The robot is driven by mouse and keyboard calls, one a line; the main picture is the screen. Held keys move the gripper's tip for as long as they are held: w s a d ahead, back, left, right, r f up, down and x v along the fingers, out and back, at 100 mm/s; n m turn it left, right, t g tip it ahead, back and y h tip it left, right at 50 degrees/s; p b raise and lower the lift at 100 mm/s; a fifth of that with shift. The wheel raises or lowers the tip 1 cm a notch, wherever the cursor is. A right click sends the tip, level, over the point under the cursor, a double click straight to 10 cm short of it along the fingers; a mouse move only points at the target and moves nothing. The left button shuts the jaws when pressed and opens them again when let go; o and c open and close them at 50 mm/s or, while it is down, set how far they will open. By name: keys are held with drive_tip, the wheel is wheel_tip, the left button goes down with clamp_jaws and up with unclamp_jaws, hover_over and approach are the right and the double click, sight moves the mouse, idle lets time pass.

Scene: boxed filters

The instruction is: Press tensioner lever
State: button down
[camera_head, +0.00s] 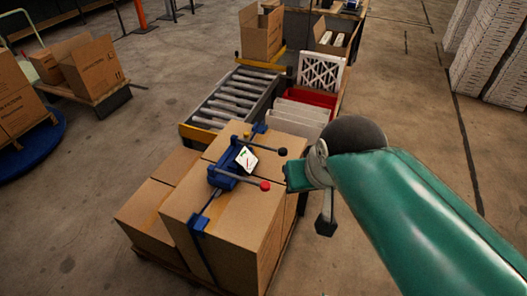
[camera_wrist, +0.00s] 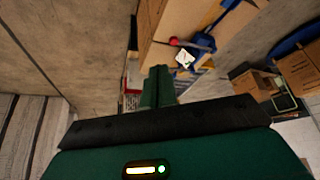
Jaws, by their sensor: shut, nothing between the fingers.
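A blue strapping tool (camera_head: 226,180) sits on top of a cardboard box (camera_head: 185,205), on a dark blue strap (camera_head: 198,223). One lever ends in a red knob (camera_head: 265,186), and another ends in a black knob (camera_head: 282,152). The frames do not label either as the tensioner lever. My green gripper (camera_head: 288,174) is to the right of the tool, apart from both knobs. In the wrist view my gripper (camera_wrist: 158,72) has its fingers together and empty. The red knob (camera_wrist: 174,41) and blue tool (camera_wrist: 207,42) appear beyond the fingertips.
Boxes stand on a pallet beside a roller conveyor (camera_head: 232,97). Red and white bins (camera_head: 305,103) and a white-framed filter (camera_head: 320,72) are behind. A blue round platform (camera_head: 40,145) carries cartons at left. Concrete floor right of the pallet is open.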

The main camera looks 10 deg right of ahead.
drive_tip(key=w+d+r+m, duration=0.1)
drive_tip(key=w+m, duration=0.1)
drive_tip(key=w, duration=0.7)
drive_tip(key=m+g+h, duration=0.2)
drive_tip(key=m+g, duration=0.1)
drive_tip(key=m, duration=0.1)
hover_over(284, 150)
drive_tip(key=s+a, duration=0.2)
drive_tip(key=s, duration=0.1)
wheel_tip(284, 150, down, 11)
drive_tip(key=shift+a+f, duration=0.15)
drive_tip(key=shift+f, duration=0.05)
drive_tip(key=x, duration=1.3)
drive_tip(key=shift+s+a+f, duration=0.2)
drive_tip(key=shift+a+f, duration=0.1)
drive_tip(key=shift+f, duration=0.25)
